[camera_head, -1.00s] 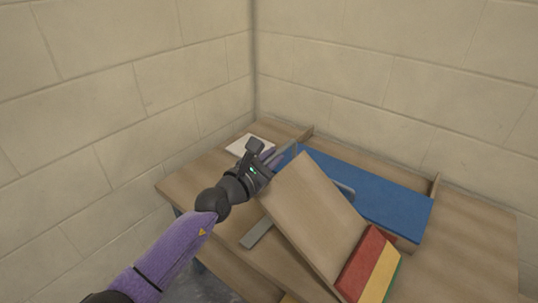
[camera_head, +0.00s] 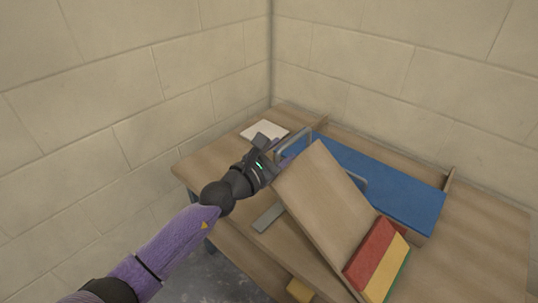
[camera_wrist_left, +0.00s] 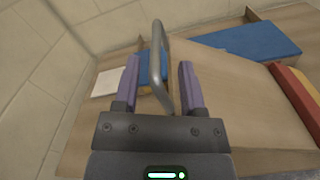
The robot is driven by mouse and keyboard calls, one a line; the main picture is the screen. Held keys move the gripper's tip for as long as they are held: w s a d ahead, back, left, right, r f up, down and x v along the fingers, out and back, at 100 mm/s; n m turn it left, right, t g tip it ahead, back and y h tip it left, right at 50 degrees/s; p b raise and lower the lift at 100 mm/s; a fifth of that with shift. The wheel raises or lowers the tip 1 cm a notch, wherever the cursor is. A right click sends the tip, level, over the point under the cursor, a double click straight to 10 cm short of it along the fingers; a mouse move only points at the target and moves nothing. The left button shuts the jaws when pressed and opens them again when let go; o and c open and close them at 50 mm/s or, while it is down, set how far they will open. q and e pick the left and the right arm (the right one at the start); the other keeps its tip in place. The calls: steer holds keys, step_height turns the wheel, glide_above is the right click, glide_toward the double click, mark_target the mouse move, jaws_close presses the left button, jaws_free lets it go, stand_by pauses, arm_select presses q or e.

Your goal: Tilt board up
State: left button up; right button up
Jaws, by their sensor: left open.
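A plain wooden board (camera_head: 325,205) stands tilted on the wooden table; it also shows in the left wrist view (camera_wrist_left: 225,95). A grey metal bar handle (camera_head: 299,143) rises near its upper left corner, and a second grey handle (camera_head: 357,180) shows partly behind it. My left gripper (camera_wrist_left: 158,80) is open, at the board's upper left side. In the left wrist view the first handle (camera_wrist_left: 160,50) passes between its purple fingers, with gaps on both sides. Whether the handle is fixed to the tilted board is unclear. My right gripper is not in view.
A blue panel (camera_head: 385,185) lies behind the tilted board. A red, yellow and green block (camera_head: 377,262) rests against the board's lower right. A white sheet (camera_head: 264,130) lies at the back left corner. Block walls close off the left and back.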

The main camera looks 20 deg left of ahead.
arm_select(q)
steer(key=p+v, duration=0.1)
steer(key=v, duration=0.6)
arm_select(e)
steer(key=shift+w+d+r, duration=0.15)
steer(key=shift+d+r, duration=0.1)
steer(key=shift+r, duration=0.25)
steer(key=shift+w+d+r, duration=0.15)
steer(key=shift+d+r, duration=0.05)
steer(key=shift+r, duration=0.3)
arm_select(q)
steer(key=shift+s, duration=0.1)
